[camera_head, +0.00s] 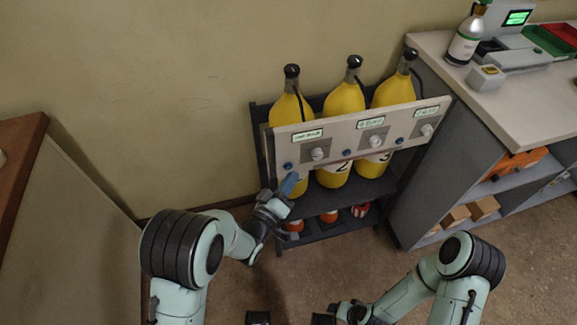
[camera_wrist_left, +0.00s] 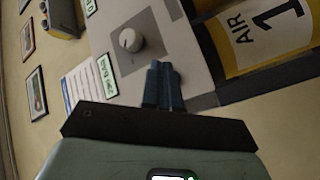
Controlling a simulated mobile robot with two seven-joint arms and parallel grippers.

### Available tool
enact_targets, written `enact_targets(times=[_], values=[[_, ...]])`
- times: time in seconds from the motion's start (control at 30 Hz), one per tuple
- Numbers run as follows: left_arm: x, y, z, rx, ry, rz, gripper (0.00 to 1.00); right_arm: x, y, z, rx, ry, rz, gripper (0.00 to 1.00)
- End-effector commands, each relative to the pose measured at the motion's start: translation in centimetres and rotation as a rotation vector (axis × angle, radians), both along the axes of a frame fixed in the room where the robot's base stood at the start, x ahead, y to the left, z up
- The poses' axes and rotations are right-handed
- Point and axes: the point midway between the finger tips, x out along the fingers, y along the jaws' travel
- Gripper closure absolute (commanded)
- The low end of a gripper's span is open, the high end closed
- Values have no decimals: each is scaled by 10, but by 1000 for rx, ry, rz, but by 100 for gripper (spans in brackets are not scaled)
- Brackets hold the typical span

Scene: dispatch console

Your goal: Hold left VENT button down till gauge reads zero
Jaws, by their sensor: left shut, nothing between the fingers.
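The light panel (camera_head: 350,132) on the front of the cylinder rack carries three stations, each with a green-lit readout, a white knob and a blue button. The left station has its readout (camera_head: 308,135), its knob (camera_head: 318,154) and the left blue VENT button (camera_head: 288,166). My left gripper (camera_head: 290,182) is shut and empty, its blue fingers just below that button; contact cannot be told. In the left wrist view the shut fingers (camera_wrist_left: 161,85) lie over the panel beside the knob (camera_wrist_left: 130,40) and hide the button. The readout figures are too small to read. My right gripper (camera_head: 345,311) is low at the bottom, partly cut off.
Three yellow cylinders (camera_head: 343,105) stand in the dark rack behind the panel, with orange and white items on its lower shelf (camera_head: 329,218). A counter (camera_head: 500,95) with a bottle (camera_head: 465,40) stands at right. A brown-topped cabinet (camera_head: 22,150) is at left. Floor is clear before the rack.

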Motion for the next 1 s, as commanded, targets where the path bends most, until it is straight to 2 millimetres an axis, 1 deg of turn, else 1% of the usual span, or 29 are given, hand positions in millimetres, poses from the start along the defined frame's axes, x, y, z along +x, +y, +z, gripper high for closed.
enact_targets(times=[0.47, 0.73, 1.0], values=[[0, 0, 0, 0, 0, 0, 100, 0, 0, 0, 0, 0, 0, 31], [8, 3, -1, -1, -1, 2, 100, 0, 0, -7, 0, 2, -1, 31], [8, 3, 0, 0, -1, -1, 100, 0, 0, -7, 0, 2, 0, 31]])
